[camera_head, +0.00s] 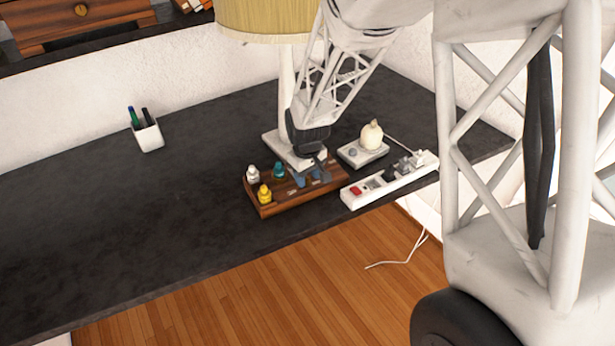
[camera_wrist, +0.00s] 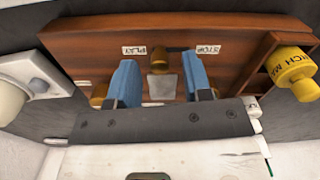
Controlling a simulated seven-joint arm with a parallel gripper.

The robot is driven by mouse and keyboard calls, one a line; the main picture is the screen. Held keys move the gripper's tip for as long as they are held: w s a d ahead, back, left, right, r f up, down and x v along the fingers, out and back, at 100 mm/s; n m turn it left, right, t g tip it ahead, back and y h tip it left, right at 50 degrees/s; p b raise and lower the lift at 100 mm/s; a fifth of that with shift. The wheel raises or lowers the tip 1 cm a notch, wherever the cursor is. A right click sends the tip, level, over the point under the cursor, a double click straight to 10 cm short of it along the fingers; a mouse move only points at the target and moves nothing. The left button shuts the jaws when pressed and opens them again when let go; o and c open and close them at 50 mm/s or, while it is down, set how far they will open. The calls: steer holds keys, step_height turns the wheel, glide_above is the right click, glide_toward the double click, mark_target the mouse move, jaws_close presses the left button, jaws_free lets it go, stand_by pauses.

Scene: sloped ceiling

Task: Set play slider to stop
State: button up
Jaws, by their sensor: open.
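The wooden box (camera_wrist: 80,65) shows PLAY (camera_wrist: 134,50) and STOP (camera_wrist: 208,49) labels in the wrist view, PLAY at left and STOP at right. My gripper (camera_wrist: 160,84) is open, with one blue finger on each side of this block and gaps between. Gold round parts (camera_wrist: 98,95) are partly hidden behind the fingers. In the head view, my gripper (camera_head: 312,179) is over the right part of the wooden box (camera_head: 268,209), hiding the slider.
White (camera_head: 253,174), teal (camera_head: 280,170) and yellow (camera_head: 264,194) bottles stand in the box's left part. A white power strip (camera_head: 350,199) lies right of it. A small device with a cream bulb (camera_head: 371,136) stands behind the strip. The table's left side (camera_head: 110,220) is mostly clear.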

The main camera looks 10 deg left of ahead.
steer(key=shift+f, duration=0.4)
jaws_close()
steer(key=shift+s+a, duration=0.9)
steer(key=shift+a, duration=0.15)
jaws_free()
steer(key=shift+r, duration=0.1)
